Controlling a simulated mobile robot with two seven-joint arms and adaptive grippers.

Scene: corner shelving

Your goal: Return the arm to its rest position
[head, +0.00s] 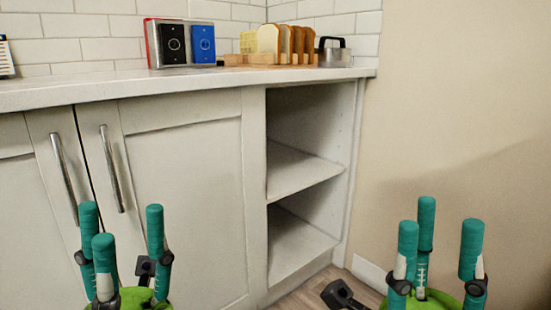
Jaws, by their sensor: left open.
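My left gripper (122,226) is at the lower left, in front of the white cabinet doors. Its teal fingers point up and stand apart with nothing between them. My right gripper (438,228) is at the lower right, in front of the beige wall. Its teal fingers also point up, stand apart and hold nothing. Both grippers are low in the head view, below the level of the counter. Most of both arms is out of view.
A white counter (215,79) carries a box with black and blue panels (188,44), bread slices on a wooden rack (285,42) and a metal item with a black handle (333,52). Below are cabinet doors (185,160) with bar handles and empty open shelves (303,170). The right wall (455,120) is bare.

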